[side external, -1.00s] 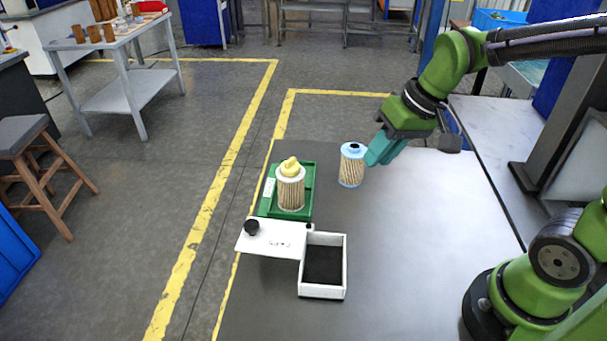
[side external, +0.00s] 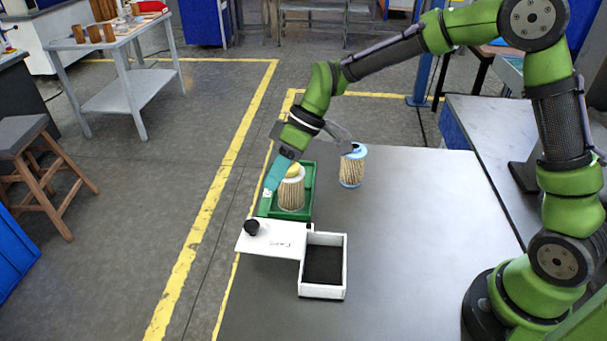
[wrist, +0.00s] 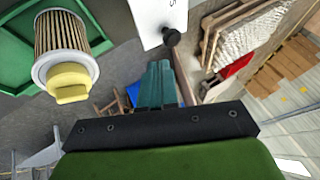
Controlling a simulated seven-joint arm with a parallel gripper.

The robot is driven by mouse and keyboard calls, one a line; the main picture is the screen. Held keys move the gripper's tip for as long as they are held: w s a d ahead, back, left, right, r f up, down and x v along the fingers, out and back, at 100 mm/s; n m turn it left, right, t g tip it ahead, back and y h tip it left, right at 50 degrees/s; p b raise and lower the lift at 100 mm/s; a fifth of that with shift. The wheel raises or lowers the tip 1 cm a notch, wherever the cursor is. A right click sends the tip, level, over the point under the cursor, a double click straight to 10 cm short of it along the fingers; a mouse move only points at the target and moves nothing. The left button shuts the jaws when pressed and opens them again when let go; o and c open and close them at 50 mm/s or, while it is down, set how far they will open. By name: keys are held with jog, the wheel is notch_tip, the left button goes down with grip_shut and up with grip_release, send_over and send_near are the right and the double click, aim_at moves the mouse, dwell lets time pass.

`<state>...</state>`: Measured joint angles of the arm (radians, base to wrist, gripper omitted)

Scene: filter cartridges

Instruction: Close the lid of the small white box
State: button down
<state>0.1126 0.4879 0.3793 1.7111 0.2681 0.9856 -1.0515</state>
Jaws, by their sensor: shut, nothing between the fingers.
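The small white box (side external: 345,268) stands open near the front of the table, with a dark inside. Its white lid (side external: 275,240) is swung out to the left, joined near the box's back left corner, and carries a black knob (side external: 251,227) at its far left end. The lid (wrist: 150,20) and knob (wrist: 171,36) also show at the top of the wrist view. My gripper (side external: 270,192) is shut and empty, above the left edge of the green tray and behind the knob. Its teal fingers (wrist: 158,72) point toward the knob side in the wrist view, apart from it.
A pleated filter with a yellow cap (side external: 291,188) stands in the green tray (side external: 308,180), close beside my gripper. A blue-capped filter (side external: 352,166) stands to the right of the tray. The table's right part (side external: 430,230) is clear.

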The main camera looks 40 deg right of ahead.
send_over(263, 221)
notch_tip(263, 221, down, 6)
jog(key=shift+r, duration=0.25)
